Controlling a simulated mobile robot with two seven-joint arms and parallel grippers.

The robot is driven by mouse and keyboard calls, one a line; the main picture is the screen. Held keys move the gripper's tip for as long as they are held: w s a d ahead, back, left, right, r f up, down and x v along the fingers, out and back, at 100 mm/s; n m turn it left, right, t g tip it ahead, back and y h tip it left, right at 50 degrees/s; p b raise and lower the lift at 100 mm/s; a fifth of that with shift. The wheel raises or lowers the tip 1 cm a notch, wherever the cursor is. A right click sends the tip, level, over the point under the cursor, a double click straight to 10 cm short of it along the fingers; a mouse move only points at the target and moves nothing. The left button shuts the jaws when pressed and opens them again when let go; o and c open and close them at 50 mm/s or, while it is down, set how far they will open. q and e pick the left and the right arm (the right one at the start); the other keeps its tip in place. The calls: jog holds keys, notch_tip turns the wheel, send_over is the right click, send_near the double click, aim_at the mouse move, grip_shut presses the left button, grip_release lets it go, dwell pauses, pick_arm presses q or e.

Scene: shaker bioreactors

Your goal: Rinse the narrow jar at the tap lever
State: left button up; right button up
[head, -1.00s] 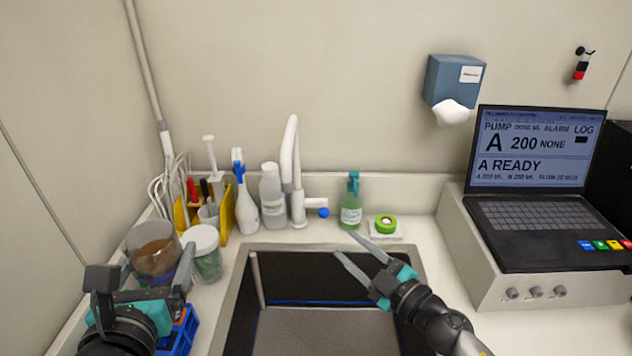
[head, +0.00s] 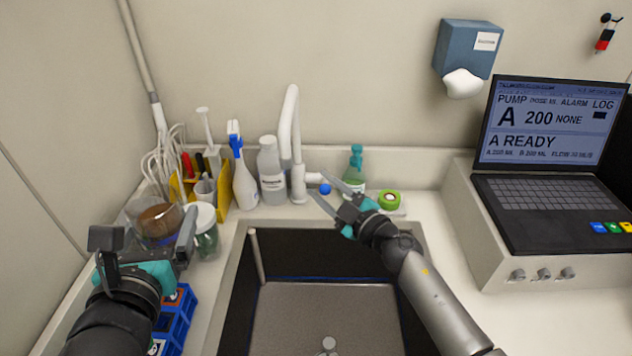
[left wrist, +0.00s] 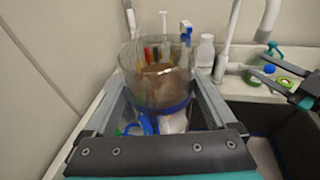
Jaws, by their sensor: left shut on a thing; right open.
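A clear jar with brown residue inside (head: 157,222) is at the left of the sink. It also shows between my left fingers in the left wrist view (left wrist: 158,82), with a blue band near its bottom. My left gripper (head: 180,236) is shut on this jar. The white tap (head: 290,125) stands behind the sink, its lever ending in a blue knob (head: 325,189). My right gripper (head: 319,184) is open, its fingertips on either side of the blue knob in the head view. I cannot tell whether they touch it.
A white-lidded jar (head: 206,238) stands close beside the held jar. Bottles (head: 271,170) and a yellow caddy (head: 178,190) line the back. A green soap bottle (head: 355,172) and green tape roll (head: 389,199) are near my right gripper. The sink basin (head: 310,310) is open.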

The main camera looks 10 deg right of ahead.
jog(key=shift+x, duration=1.45)
grip_shut()
dwell(0.4)
